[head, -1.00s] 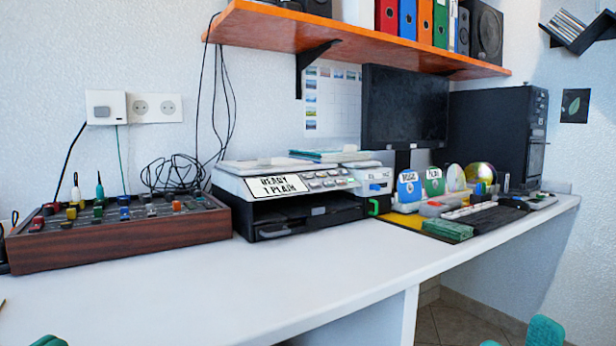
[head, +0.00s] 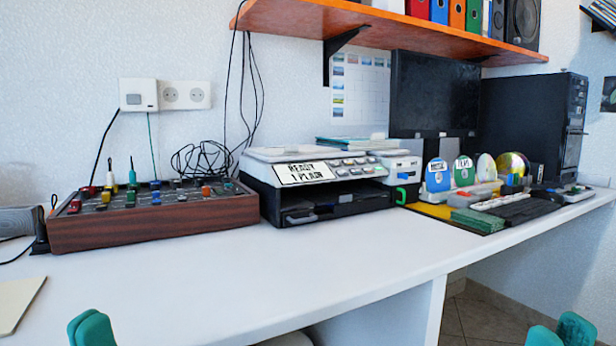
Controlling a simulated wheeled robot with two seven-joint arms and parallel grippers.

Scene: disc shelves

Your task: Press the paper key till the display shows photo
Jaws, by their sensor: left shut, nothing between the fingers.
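The printer (head: 318,205) stands on the desk against the wall, black below with a light top. Its tilted display (head: 304,172) reads "READY" and "1 PLAIN". Several small grey keys (head: 352,167) sit right of the display; their labels are too small to read, so I cannot tell which is the paper key. My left gripper (head: 92,328) is shut and empty at the bottom left, in front of the desk and well apart from the printer. My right gripper (head: 562,332) shows two teal fingertips with a gap at the bottom right, also far from the printer.
A wooden box with knobs (head: 150,222) stands left of the printer, with loose black cables behind. Discs in stands (head: 463,170), a keyboard (head: 520,210) and a monitor (head: 432,95) are to the right. An orange shelf (head: 400,35) hangs above. The front desk surface (head: 260,285) is clear.

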